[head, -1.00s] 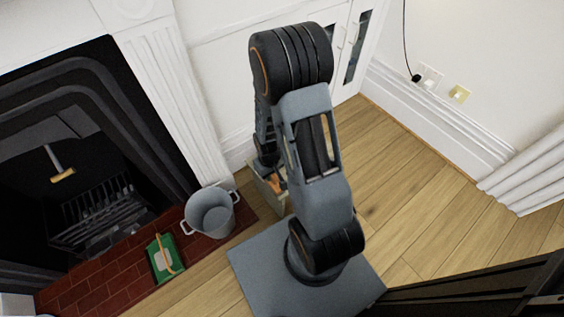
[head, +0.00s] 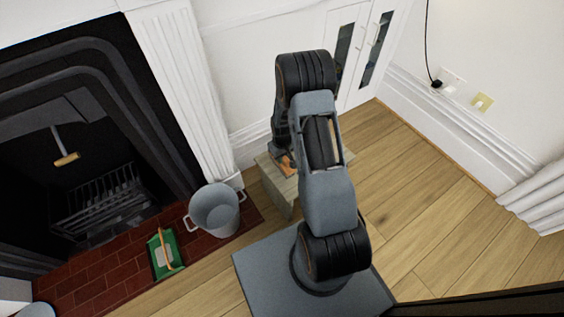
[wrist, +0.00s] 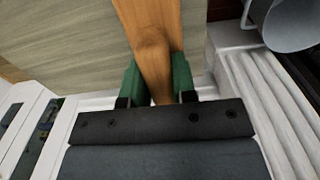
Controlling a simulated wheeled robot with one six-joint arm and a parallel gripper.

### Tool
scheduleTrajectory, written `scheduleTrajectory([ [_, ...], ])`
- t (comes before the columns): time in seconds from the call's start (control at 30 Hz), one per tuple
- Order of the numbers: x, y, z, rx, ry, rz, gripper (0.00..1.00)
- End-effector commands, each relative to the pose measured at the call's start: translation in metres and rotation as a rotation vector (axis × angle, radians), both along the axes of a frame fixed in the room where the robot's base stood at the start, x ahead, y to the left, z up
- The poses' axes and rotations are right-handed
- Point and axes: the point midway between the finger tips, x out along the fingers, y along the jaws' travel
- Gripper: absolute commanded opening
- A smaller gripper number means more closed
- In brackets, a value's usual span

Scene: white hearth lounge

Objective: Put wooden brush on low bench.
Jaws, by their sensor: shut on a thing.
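The wooden brush (wrist: 150,40) is orange-brown. Its handle lies between the green fingers of my gripper (wrist: 157,78), which is shut on it. In the head view a bit of the brush (head: 287,170) shows beside the end of my arm. The low bench (head: 283,193) is a pale wooden block by the white wall, partly hidden by my arm. Its pale grained top (wrist: 60,45) fills much of the wrist view behind the brush. My gripper is over the bench. I cannot tell whether the brush touches the top. The brush's far end is out of the wrist view.
A grey metal bucket (head: 216,210) stands on the red brick hearth, left of the bench. A green dustpan-like item (head: 164,254) lies on the hearth. The black fireplace (head: 70,130) is at left. Wooden floor (head: 430,190) is clear to the right.

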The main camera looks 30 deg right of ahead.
Motion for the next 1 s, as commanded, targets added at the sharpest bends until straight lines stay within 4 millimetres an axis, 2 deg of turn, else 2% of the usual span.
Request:
scheduleTrajectory([
  [0.03,-0.001,0.001,-0.013,0.001,0.003,0.000,0.00],
  [0.17,-0.001,0.001,-0.029,0.001,0.002,0.000,0.00],
  [0.6,-0.001,0.001,-0.033,0.000,0.001,0.000,0.00],
  [0.63,-0.001,0.001,-0.032,0.001,0.001,0.000,0.28],
  [0.87,-0.001,0.001,-0.031,0.001,0.002,0.000,0.50],
  [1.0,-0.001,0.001,-0.031,0.001,0.002,0.000,0.51],
])
